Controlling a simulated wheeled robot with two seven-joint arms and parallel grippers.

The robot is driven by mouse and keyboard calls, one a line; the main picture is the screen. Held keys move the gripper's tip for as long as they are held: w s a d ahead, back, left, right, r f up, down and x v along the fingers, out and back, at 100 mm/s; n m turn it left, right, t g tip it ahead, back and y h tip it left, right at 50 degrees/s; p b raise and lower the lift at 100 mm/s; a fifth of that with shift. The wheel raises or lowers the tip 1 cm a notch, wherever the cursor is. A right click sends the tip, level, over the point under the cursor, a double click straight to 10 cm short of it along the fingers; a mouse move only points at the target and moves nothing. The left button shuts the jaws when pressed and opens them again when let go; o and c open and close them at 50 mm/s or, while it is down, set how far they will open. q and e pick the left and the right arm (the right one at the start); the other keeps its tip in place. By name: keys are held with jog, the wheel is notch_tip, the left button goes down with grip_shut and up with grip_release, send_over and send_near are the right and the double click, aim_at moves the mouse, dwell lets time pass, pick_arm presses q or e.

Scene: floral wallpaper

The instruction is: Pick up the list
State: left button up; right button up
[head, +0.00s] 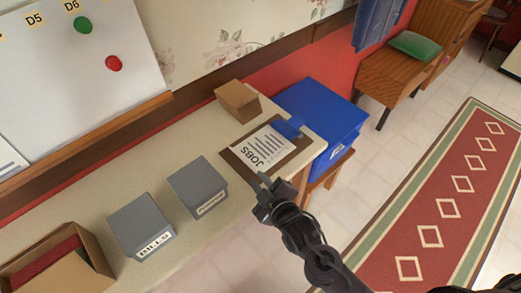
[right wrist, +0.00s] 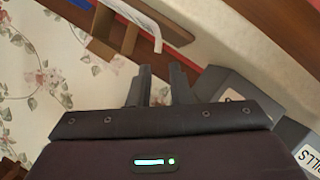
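The list is a white sheet headed JOBS (head: 262,150), lying on a brown clipboard (head: 297,156) on the counter in the head view. A blue clip (head: 289,127) sits at its far right end. My right gripper (head: 265,184) is just in front of the clipboard's near edge, apart from the sheet as far as I can tell. In the right wrist view my right gripper (right wrist: 159,75) has its two fingers apart, with nothing visible between them. My left gripper is not in view.
A blue bin (head: 322,110) stands right of the clipboard and a small cardboard box (head: 238,100) behind it. Two grey boxes, labelled BILLS (head: 142,225) and unreadable (head: 198,184), stand to the left. An open cardboard box (head: 92,250) is at the near left.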

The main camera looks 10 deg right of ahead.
aim_at(248, 165)
jog(key=p+x, duration=0.1)
jog(key=x, duration=0.6)
jog(key=shift+w+a, duration=0.2)
jog(key=shift+w, duration=0.15)
